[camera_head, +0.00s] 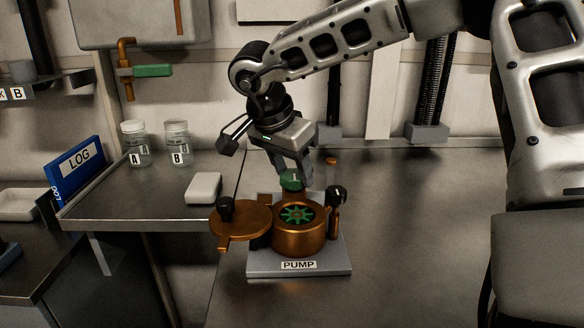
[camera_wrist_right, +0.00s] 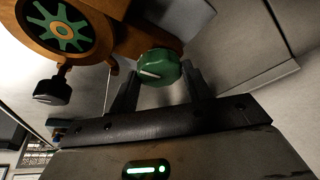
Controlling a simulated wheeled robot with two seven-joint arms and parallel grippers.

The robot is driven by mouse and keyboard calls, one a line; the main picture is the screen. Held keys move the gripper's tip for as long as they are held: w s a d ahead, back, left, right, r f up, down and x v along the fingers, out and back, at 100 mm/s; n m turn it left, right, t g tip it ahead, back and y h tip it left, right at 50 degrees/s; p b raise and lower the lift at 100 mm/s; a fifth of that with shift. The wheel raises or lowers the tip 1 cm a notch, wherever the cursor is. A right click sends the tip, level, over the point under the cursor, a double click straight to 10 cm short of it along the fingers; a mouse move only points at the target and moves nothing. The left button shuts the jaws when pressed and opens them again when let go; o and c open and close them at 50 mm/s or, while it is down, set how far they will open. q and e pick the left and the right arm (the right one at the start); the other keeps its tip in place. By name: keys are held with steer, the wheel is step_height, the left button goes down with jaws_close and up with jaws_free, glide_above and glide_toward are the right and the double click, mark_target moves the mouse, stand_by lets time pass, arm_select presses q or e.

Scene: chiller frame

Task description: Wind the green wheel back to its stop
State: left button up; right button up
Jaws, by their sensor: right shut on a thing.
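The green wheel (camera_head: 291,180) is a small round knob with a white mark, at the back of the pump (camera_head: 299,242). It also shows in the right wrist view (camera_wrist_right: 162,66), its white mark pointing left there. My right gripper (camera_head: 290,168) comes down from above and is shut on the green wheel, with one finger on each side of it in the wrist view (camera_wrist_right: 160,86). The fingers hide part of the wheel's rim. I see no stop that I can make out. My left gripper is not in view.
The copper pump body stands open, with a green impeller (camera_head: 297,214) inside and its round lid (camera_head: 238,221) swung left. A black knob (camera_head: 336,193) stands close to the right. Jars (camera_head: 134,143) and a white block (camera_head: 203,187) are on the left shelf. The right bench is clear.

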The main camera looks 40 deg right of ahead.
steer(key=shift+f, duration=0.1)
steer(key=o, duration=1)
steer(key=shift+c, duration=0.2)
steer(key=p+v, duration=0.2)
steer(key=v, duration=1.4)
steer(key=shift+s, duration=0.1)
